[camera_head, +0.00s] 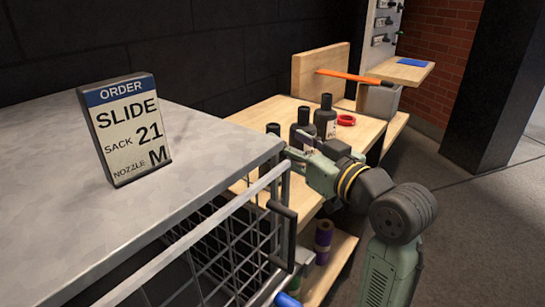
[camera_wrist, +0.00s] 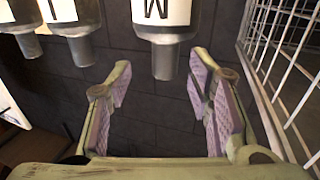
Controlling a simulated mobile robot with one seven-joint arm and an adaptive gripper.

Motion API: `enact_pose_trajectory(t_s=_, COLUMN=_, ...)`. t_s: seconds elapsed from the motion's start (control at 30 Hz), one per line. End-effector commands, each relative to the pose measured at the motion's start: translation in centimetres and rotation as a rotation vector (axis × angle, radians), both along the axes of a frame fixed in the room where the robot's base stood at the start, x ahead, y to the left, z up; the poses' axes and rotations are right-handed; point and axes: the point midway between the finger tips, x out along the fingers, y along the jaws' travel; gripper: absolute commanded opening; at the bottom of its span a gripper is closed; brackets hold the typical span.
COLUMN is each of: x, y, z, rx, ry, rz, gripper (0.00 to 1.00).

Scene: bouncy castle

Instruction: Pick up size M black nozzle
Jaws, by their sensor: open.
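The size M black nozzle (camera_wrist: 165,55) shows at the top middle of the wrist view, with a white label bearing a letter M and a narrow dark neck. My gripper (camera_wrist: 160,77) is open, its purple-padded fingers on either side of the neck's end, with nothing held. Two other nozzles, (camera_wrist: 80,45) and (camera_wrist: 22,40), stand to its left. In the head view, my gripper (camera_head: 290,153) is by the dark nozzles on the wooden table (camera_head: 262,112). Their size letters cannot be read there, and the gripper partly hides the nearest ones.
A grey counter (camera_head: 60,190) with an order sign (camera_head: 127,130) reading slide, sack 21, nozzle M is at left. A wire basket (camera_head: 225,260) is close to my arm and shows at right in the wrist view. A red ring (camera_head: 346,120) lies behind the nozzles.

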Motion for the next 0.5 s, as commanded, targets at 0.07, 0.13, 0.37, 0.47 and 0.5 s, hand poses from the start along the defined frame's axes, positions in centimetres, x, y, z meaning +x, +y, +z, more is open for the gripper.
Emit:
enact_pose_trajectory(t_s=0.07, x=0.4, y=0.4, z=0.0, rx=0.0, ry=0.001, rz=0.001, gripper=0.47)
enact_pose_trajectory(t_s=0.13, x=0.9, y=0.9, z=0.1, rx=0.0, ry=0.002, rz=0.002, gripper=0.47)
enact_pose_trajectory(t_s=0.37, x=3.4, y=3.2, z=0.1, rx=0.0, ry=0.003, rz=0.002, gripper=0.47)
enact_pose_trajectory(t_s=0.47, x=3.9, y=3.6, z=0.0, rx=0.0, ry=0.0, rz=0.001, gripper=0.47)
enact_pose_trajectory(t_s=0.5, x=4.0, y=3.7, z=0.0, rx=-0.001, ry=0.001, rz=0.001, gripper=0.47)
